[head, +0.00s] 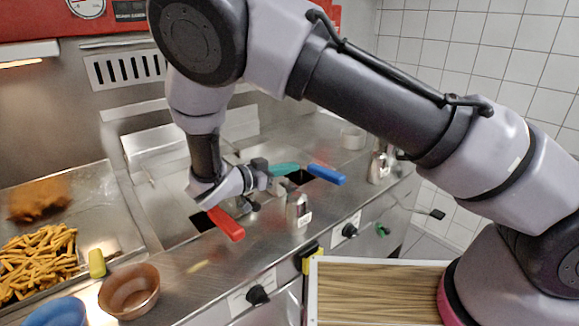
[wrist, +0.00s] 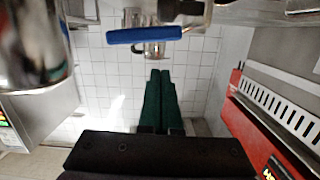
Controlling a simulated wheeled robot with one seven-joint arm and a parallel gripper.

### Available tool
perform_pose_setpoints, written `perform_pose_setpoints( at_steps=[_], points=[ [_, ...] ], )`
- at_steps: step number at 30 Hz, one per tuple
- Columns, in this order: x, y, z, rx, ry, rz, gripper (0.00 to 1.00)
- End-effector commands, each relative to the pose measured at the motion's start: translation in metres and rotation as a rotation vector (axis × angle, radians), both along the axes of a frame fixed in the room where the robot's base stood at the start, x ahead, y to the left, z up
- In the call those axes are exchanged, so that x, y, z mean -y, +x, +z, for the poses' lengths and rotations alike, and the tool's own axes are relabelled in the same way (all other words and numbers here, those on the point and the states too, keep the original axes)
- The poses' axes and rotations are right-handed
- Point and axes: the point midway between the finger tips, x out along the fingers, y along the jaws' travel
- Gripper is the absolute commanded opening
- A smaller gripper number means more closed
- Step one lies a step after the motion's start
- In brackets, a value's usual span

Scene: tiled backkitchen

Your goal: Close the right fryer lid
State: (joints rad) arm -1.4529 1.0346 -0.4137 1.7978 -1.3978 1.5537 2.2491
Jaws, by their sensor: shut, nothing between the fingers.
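The fryer stands in the steel counter, with a red basket handle (head: 226,224) and a blue basket handle (head: 326,174) showing at its front. A slanted steel panel that looks like a lid (head: 158,147) stands raised at the left well. Another raised steel panel (head: 240,122), perhaps the right lid, is mostly hidden behind my arm. My gripper (head: 294,168) is over the right part of the fryer, its green fingers pointing right, shut and empty, left of the blue handle. In the wrist view, which looks upside down, the fingers (wrist: 161,76) are together below the blue handle (wrist: 144,34).
Fries (head: 38,262) lie in a tray at the left. A brown bowl (head: 129,291) and blue bowl (head: 56,312) stand in front. A steel container (head: 299,210) stands near the counter edge. The slotted back panel (head: 125,69) and tiled wall (head: 500,60) bound the space.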

Motion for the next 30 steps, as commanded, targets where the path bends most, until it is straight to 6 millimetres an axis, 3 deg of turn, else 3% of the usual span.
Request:
perform_pose_setpoints(
  at_steps=[8,21,27,30],
  points=[
    [0.0,0.0,0.004,0.001,0.001,0.0,0.0],
    [0.0,0.0,0.08,0.001,0.003,0.0,0.0],
    [0.002,0.001,0.099,-0.008,0.003,-0.005,0.0],
    [0.017,0.005,0.105,-0.062,0.015,-0.041,0.0]
  ],
)
